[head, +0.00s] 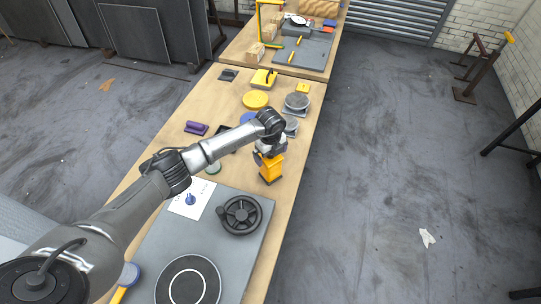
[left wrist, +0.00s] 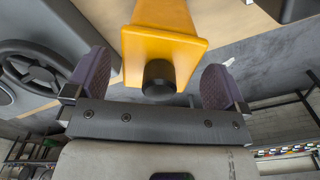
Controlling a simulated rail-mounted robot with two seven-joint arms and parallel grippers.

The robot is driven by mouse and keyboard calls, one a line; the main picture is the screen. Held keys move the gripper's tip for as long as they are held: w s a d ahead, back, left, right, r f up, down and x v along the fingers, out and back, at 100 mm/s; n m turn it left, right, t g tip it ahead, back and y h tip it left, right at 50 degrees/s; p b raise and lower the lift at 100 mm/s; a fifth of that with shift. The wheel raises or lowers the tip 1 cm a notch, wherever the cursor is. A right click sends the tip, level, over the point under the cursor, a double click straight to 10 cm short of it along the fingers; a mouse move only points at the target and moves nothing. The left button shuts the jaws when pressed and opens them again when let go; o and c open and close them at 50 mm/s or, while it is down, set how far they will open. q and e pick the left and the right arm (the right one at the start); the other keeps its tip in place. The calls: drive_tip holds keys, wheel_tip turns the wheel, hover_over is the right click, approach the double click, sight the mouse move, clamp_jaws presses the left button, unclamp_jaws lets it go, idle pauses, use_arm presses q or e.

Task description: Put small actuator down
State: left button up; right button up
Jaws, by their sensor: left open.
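The small actuator, an orange-yellow block (head: 271,169), is upright at the right edge of the wooden table, just beyond the grey plate. In the left wrist view the yellow block (left wrist: 170,40) fills the top middle, with a short black cylinder (left wrist: 158,76) at its near end. My left gripper (head: 267,149) is at the block's upper end in the head view. In the left wrist view its two purple-grey fingers (left wrist: 157,84) stand apart on either side of the black cylinder, with gaps on both sides. The block's base is partly unclear. My right gripper is not in view.
A black handwheel (head: 240,214) and a black disc with a white ring (head: 188,284) lie on the grey plate (head: 150,250). A yellow disc (head: 255,99), a grey round part (head: 296,101) and a purple part (head: 196,128) lie farther back. Floor is open right of the table.

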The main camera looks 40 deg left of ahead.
use_arm(q)
wheel_tip(320, 180, up, 12)
drive_tip(key=shift+r, duration=0.2)
idle(0.6)
drive_tip(key=c, duration=0.7)
clamp_jaws()
idle(0.8)
